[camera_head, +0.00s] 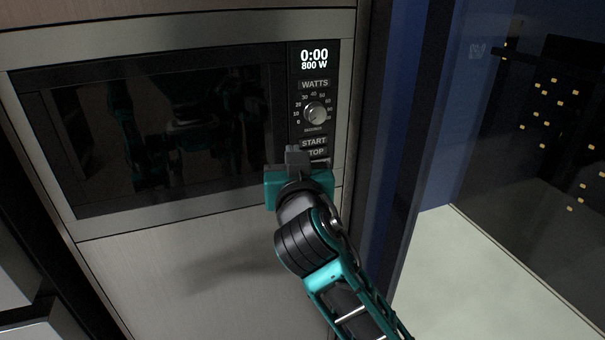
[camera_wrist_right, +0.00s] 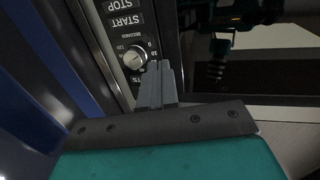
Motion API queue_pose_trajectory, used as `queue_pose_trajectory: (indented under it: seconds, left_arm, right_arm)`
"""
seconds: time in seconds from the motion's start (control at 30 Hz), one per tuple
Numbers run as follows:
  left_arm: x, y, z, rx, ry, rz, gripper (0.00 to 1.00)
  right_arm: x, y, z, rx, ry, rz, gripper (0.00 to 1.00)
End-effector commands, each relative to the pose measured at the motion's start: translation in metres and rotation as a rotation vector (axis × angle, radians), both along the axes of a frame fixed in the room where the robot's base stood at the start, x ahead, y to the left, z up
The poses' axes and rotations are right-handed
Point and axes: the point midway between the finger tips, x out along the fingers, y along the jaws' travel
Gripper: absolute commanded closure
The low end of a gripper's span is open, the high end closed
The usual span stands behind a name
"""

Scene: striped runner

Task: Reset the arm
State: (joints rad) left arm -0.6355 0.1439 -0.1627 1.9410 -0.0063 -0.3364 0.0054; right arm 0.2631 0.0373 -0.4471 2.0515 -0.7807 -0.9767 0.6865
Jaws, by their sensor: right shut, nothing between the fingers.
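My right gripper (camera_head: 297,156) is in front of the built-in microwave (camera_head: 170,208), just below and left of the START and STOP labels on its control panel (camera_head: 313,85). Its fingers are shut together with nothing between them. In the right wrist view the closed fingers (camera_wrist_right: 157,84) show near the round knob (camera_wrist_right: 134,58), and I cannot tell whether they touch the panel. The display reads 0:00 and 800 W. The microwave's dark glass door is closed and reflects my arms. My left gripper is not in view directly.
A light cabinet front (camera_head: 200,280) lies below the microwave. To the right are a dark blue upright panel (camera_head: 400,110) and a pale surface (camera_head: 480,285), with a dark panel carrying small yellow spots behind it. Open room lies in front of the cabinet.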

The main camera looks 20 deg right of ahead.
Motion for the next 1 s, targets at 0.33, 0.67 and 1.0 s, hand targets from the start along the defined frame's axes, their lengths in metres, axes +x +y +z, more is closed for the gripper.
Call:
queue_pose_trajectory:
  seconds: [0.33, 0.67, 1.0]
  left_arm:
    - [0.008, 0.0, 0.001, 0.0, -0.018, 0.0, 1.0]
    - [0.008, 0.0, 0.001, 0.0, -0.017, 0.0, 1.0]
    - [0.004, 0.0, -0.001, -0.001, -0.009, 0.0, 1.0]
  right_arm:
    - [-0.041, -0.001, 0.0, 0.001, 0.0, 0.002, 1.0]
    - [-0.048, 0.003, -0.078, -0.055, 0.158, 0.099, 1.0]
    - [-0.156, -0.01, -0.292, -0.061, 0.522, 0.366, 1.0]
